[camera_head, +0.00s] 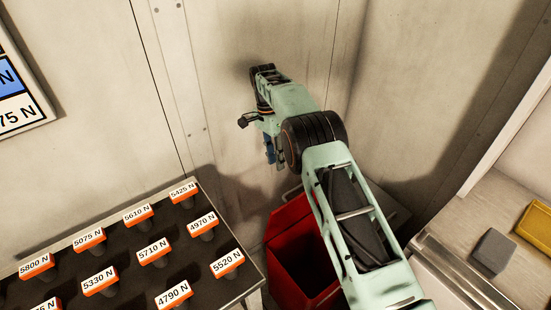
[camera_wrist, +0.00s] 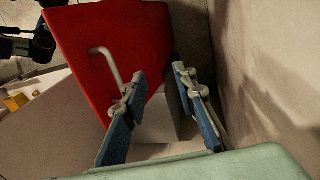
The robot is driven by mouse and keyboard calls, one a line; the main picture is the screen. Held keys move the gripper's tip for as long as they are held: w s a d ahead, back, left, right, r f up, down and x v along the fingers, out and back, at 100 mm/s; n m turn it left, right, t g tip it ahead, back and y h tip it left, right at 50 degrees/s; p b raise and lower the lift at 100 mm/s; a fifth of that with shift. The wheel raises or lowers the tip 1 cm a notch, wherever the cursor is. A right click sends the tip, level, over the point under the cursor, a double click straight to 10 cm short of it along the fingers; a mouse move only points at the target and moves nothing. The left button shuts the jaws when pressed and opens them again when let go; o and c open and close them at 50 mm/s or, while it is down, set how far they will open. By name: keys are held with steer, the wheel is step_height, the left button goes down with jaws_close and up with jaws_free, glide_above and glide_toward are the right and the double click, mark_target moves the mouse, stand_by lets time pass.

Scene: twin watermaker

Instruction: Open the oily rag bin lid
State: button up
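The red oily rag bin (camera_head: 283,278) stands on the floor, partly hidden behind my arm in the head view. Its dark inside shows, and a red panel (camera_head: 289,218) that looks like the raised lid stands tilted at the opening's far side. In the wrist view the red lid (camera_wrist: 80,42) fills the upper left, with a pale bar handle (camera_wrist: 105,62) on its face. My gripper (camera_wrist: 160,88) is open, with its blue-padded fingers apart and nothing seen between them. The handle is beside the left finger, close to it; contact cannot be told. The gripper also shows in the head view (camera_head: 270,150), above the bin near the wall.
A dark rack (camera_head: 130,262) with several orange-labelled weights is at the lower left. Pale walls (camera_head: 260,40) close in behind and beside the bin. A counter (camera_head: 455,205) at the right holds a grey block (camera_head: 493,251) and a yellow one (camera_head: 536,226).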

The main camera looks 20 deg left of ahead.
step_height(320, 180, up, 10)
stand_by(0.6)
